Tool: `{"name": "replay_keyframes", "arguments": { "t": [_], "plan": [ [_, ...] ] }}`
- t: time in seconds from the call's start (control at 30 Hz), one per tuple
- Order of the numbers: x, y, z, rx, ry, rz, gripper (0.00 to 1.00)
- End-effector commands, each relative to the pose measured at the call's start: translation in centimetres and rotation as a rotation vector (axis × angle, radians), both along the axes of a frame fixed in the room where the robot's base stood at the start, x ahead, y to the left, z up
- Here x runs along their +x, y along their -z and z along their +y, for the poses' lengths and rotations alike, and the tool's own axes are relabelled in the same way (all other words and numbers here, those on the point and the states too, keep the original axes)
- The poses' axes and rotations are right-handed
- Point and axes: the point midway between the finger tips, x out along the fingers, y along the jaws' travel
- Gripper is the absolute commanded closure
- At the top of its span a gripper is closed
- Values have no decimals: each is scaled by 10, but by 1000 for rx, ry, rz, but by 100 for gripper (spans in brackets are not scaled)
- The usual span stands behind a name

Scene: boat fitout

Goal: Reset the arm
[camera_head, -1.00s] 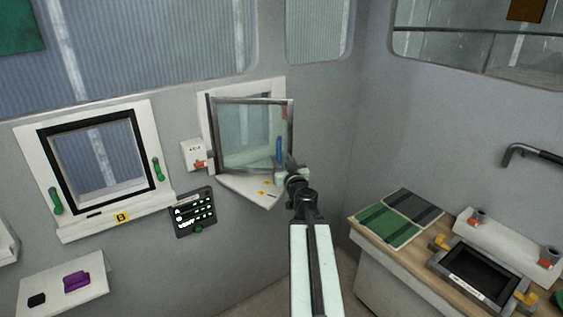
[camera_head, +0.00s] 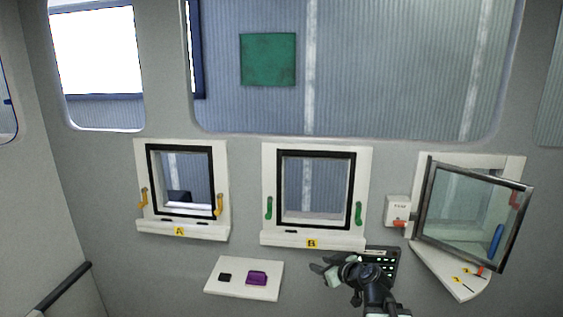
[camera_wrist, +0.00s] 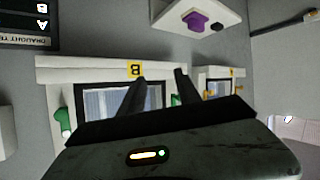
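My gripper (camera_head: 325,275) is low in the head view, in front of the wall below window B (camera_head: 265,200). In the wrist view my gripper's two dark fingers (camera_wrist: 161,76) stand apart with nothing visible between them. Window B has green handles and shows upside down in the wrist view, behind the fingers. My arm reaches up from the bottom edge of the head view, and most of it is out of frame.
Window A (camera_head: 222,160) with yellow handles is on the left. A glass-paned window (camera_head: 465,215) stands swung open at right. A dark panel (camera_head: 385,262) is just behind my gripper. A white shelf (camera_head: 215,285) holds a purple block (camera_head: 257,278) and a black piece (camera_head: 225,277).

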Motion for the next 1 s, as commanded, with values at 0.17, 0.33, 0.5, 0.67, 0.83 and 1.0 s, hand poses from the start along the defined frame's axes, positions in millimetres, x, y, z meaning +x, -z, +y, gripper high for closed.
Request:
{"name": "replay_keyframes", "arguments": {
  "t": [0.17,0.33,0.5,0.67,0.83,1.0],
  "plan": [
    [-92,100,47,-163,-21,586,60],
    [-166,131,-24,-250,385,1006,60],
    [-186,132,-30,-198,558,1112,60],
    [-185,132,-29,-188,569,1112,60],
    [-185,132,-29,-188,568,1111,60],
    [-184,132,-29,-187,567,1110,60]
  ]
}}
